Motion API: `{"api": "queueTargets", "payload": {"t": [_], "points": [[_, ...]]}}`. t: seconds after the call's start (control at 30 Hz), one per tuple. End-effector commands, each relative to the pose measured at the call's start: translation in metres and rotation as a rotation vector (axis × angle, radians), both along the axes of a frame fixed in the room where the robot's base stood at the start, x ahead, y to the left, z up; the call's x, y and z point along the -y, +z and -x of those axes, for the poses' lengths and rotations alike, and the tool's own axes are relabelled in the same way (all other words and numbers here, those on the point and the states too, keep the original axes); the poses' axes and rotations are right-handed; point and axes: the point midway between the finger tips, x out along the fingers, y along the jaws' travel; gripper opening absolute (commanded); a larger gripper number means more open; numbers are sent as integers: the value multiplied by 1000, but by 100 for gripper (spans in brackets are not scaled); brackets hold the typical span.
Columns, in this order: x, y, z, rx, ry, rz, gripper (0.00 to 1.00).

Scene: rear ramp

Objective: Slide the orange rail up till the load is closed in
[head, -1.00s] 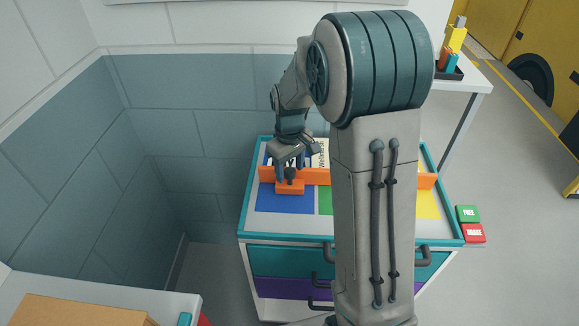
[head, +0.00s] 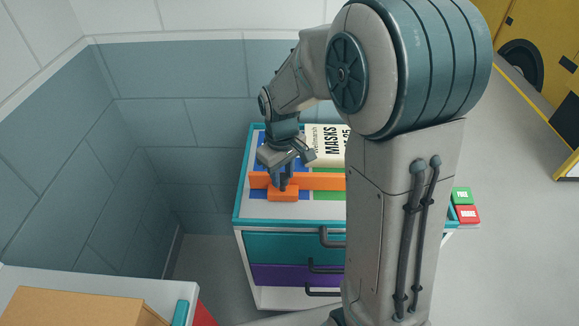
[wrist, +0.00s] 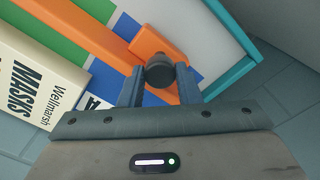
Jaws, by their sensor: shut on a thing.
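The orange rail (head: 318,181) lies across the cart top (head: 320,212), with an orange block (head: 283,194) on its near side. In the wrist view the rail (wrist: 88,36) runs diagonally and its block carries a dark round knob (wrist: 160,71). My gripper (head: 284,181) is shut on this knob, one finger on each side. The load includes a white box marked MASKS (head: 325,146), standing behind the rail with a strip of coloured surface between them. It also shows in the wrist view (wrist: 38,88). My arm hides the rail's right part.
The cart has a teal rim and drawers, teal (head: 285,247) and purple (head: 285,274), with dark handles. Green (head: 462,195) and red (head: 467,214) pads sit at its right side. Blue-grey walls stand behind and left. A cardboard box (head: 75,310) is at lower left.

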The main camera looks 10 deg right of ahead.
Motion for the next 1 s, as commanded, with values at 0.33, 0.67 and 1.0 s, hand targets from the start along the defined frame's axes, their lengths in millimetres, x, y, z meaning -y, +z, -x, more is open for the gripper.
{"api": "queueTargets", "payload": {"t": [0.33, 0.67, 1.0], "points": [[1, 0, 0, -2, 1, 1, 52], [2, 9, -1, 1, -2, 0, 52], [2, 79, -1, 5, -2, 0, 52]]}}
